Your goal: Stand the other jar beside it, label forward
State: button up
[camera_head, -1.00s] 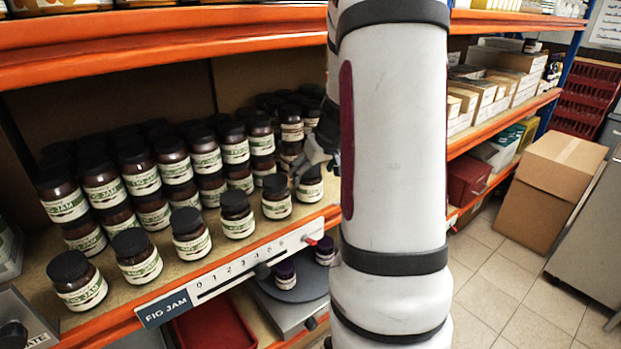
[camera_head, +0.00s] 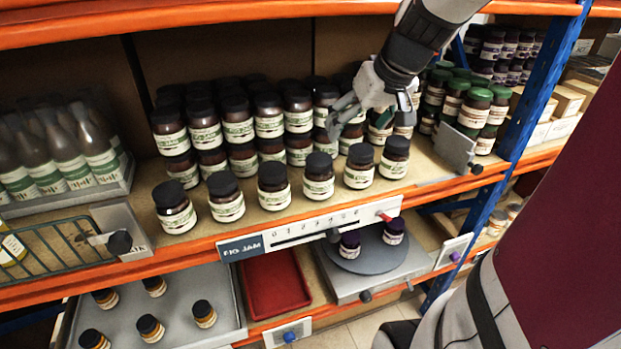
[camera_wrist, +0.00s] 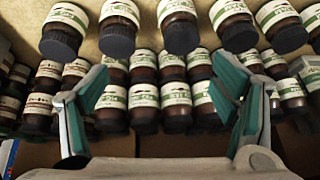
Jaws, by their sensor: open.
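Dark-lidded fig jam jars stand in a front row on the upper shelf; the rightmost one (camera_head: 394,158) and its neighbour (camera_head: 359,167) have their labels forward. More jars are stacked two high behind (camera_head: 238,122). The front row also shows in the wrist view, upside down (camera_wrist: 179,20). My gripper (camera_head: 342,120) is open, its fingers spread with nothing between them. It hangs over the right part of the shelf, by the stacked jars, partly covering them.
A FIG JAM rail (camera_head: 300,232) with a numbered scale runs along the shelf edge. A grey divider (camera_head: 454,146) and green-lidded jars (camera_head: 475,107) stand right. Bottles (camera_head: 60,155) are left. Below are a red tray (camera_head: 273,283) and a grey tray with several small jars (camera_head: 232,325).

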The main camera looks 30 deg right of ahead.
jog(key=s+a+r+n, duration=0.1)
jog(key=s+a, duration=0.5)
jog(key=a, duration=0.3)
jog(key=s+a+r+n, duration=0.1)
jog(key=s+a, duration=0.6)
jog(key=a, duration=0.3)
jog(key=shift+s+a+n+g+y, duration=0.15)
jog(key=shift+s+n+g+y, duration=0.15)
jog(key=shift+r, duration=0.15)
